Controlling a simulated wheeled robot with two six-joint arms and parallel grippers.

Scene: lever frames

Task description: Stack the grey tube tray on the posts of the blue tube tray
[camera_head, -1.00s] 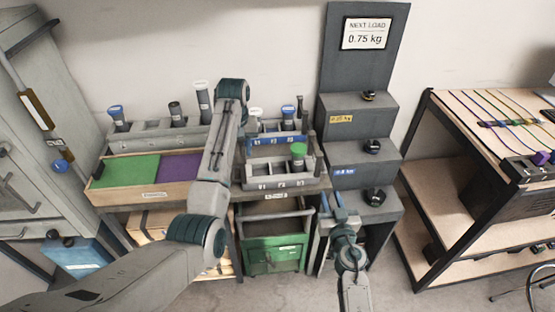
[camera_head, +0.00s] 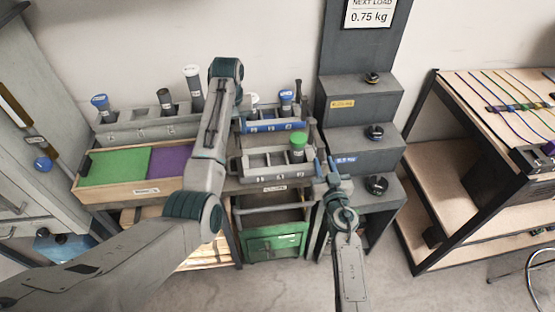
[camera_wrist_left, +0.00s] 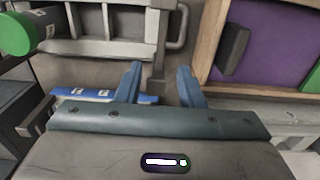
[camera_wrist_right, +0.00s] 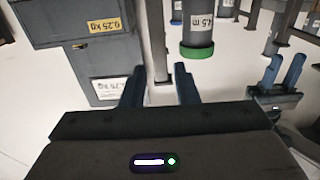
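The grey tube tray (camera_head: 268,168) sits at the bench's front, with a green-capped tube (camera_head: 298,147) at its right. The blue tube tray (camera_head: 268,125) stands behind it, holding tubes. My left gripper is hidden behind its own arm in the head view. The left wrist view shows it open and empty (camera_wrist_left: 160,72), pointing at the grey tray's end handle (camera_wrist_left: 180,25); contact is not visible. My right gripper (camera_head: 325,165) is beside the grey tray's right end. It is open and empty in the right wrist view (camera_wrist_right: 159,70), with the green-capped tube ahead (camera_wrist_right: 198,45).
A box with green and purple sections (camera_head: 122,166) lies left of the trays. A long grey rack (camera_head: 148,130) with tubes stands behind it. Grey weight steps (camera_head: 355,140) rise close on the right. A wooden shelf unit (camera_head: 432,165) stands further right.

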